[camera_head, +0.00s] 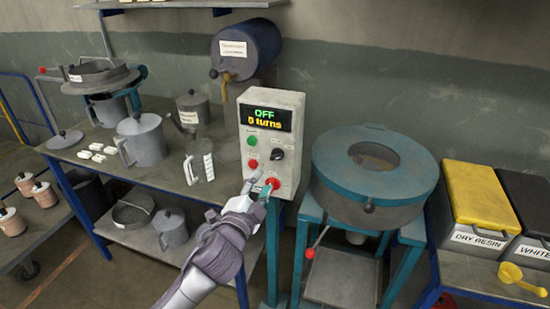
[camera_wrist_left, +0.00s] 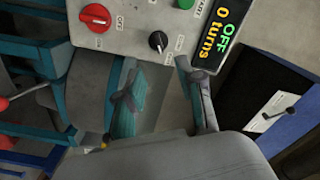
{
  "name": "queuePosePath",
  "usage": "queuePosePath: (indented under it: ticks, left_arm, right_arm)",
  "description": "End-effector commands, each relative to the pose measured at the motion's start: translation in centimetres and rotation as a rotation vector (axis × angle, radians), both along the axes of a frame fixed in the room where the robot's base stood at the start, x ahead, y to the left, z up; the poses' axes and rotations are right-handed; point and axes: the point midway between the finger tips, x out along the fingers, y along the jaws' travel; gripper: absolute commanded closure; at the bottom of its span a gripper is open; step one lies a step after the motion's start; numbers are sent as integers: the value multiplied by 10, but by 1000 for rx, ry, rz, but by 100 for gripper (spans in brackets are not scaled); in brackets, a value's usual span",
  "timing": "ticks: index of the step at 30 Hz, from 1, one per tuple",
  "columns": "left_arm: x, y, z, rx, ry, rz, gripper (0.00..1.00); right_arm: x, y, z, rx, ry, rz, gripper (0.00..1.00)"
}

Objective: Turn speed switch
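My left gripper (camera_head: 258,187) is close to the panel's lower part. In the left wrist view, the gripper (camera_wrist_left: 157,68) is open and empty, and the black knob (camera_wrist_left: 158,41) lies just beyond the gap between its fingertips, apparently untouched. The red knob (camera_wrist_left: 96,17) is left of the fingers.
A blue-green round machine (camera_head: 374,170) stands close to the right of the box. Jugs and pots, including a grey jug (camera_head: 143,140), stand on the table at left. A blue drum (camera_head: 246,48) is above. A yellow-lidded bin (camera_head: 482,195) is at far right.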

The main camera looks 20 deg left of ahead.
Motion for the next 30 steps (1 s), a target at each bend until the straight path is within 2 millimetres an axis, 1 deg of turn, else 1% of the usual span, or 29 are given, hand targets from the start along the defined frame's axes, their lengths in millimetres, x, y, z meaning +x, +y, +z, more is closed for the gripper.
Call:
queuePosePath:
  ticks: [1,3,9,12,15,20,28,30]
  left_arm:
    - [13,0,2,0,-1,2,62]
    - [28,-1,3,-1,-1,2,62]
    - [70,-2,2,-1,1,1,62]
    - [85,-3,1,-3,1,1,62]
    - [96,-3,1,-2,0,0,62]
    - [105,-4,0,-2,2,-1,62]
    - [105,-4,0,-3,1,-1,62]
    - [105,-4,0,-2,1,-1,74]
  right_arm:
    - [-2,-2,3,-3,3,1,43]
    - [-3,-4,6,-4,5,1,43]
    - [-1,-4,10,-6,2,2,43]
    - [1,-4,12,-5,-1,1,43]
    - [2,-4,12,-5,-3,1,43]
    - [3,-2,13,-2,-5,0,43]
    - [4,5,13,6,-6,-3,43]
    - [4,5,13,7,-7,-2,43]
